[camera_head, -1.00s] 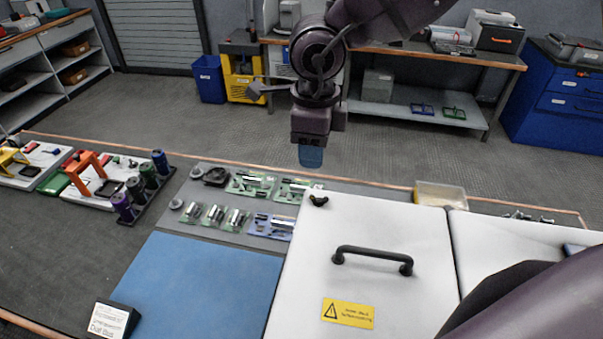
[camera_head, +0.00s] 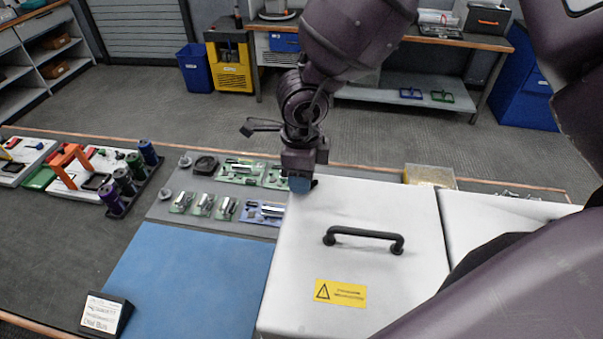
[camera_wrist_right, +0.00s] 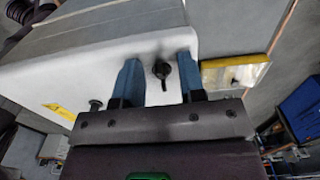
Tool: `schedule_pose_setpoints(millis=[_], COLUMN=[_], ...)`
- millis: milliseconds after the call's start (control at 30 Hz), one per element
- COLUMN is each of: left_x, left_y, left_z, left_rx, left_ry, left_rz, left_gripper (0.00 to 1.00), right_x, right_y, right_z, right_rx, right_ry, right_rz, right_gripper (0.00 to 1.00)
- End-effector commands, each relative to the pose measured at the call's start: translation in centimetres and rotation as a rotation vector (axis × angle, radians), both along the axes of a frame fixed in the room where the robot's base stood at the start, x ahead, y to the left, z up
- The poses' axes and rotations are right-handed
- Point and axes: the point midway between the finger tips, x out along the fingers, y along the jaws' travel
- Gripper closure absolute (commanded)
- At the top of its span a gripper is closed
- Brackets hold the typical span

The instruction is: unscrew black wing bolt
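The black wing bolt (camera_wrist_right: 161,70) sits at a corner of the white cabinet lid (camera_head: 400,208). In the right wrist view it stands between the two blue fingertips of my right gripper (camera_wrist_right: 159,75), which is open with a gap to the bolt on each side. In the head view my right gripper (camera_head: 301,184) points down at the far left corner of the lid and mostly hides the bolt. My left gripper is not in view.
The lid carries a black handle (camera_head: 363,239) and a yellow warning label (camera_head: 340,293). A clear yellowish box (camera_head: 430,176) stands just behind it. Small parts on green and blue trays (camera_head: 228,208) lie to the left, beside a bare blue mat (camera_head: 190,282).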

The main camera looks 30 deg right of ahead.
Motion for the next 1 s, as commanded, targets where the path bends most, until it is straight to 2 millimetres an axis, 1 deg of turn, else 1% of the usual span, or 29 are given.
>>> schedule_pose_setpoints(millis=[167, 267, 400, 433, 767, 1000], left_x=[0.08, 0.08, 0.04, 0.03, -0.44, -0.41], left_y=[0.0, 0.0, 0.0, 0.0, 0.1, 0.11], left_z=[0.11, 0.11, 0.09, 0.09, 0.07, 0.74], left_rx=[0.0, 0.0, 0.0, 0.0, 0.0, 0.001], left_ry=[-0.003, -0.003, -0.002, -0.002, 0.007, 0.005], left_rz=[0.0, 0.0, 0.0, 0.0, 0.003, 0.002], left_gripper=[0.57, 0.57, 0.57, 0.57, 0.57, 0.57], right_x=[0.0, 0.0, 0.0, 0.01, -0.07, -0.24], right_y=[-0.01, -0.01, -0.01, -0.02, -0.05, 0.04], right_z=[0.0, 0.01, 0.01, 0.02, 0.03, 0.1], right_rx=[0.0, 0.0, -0.001, -0.001, -0.001, 0.002], right_ry=[0.0, 0.0, 0.001, 0.001, 0.002, 0.002], right_rz=[-0.001, -0.001, -0.001, -0.001, 0.032, 0.166], right_gripper=[0.63, 0.77, 0.98, 1.0, 1.0, 1.0])
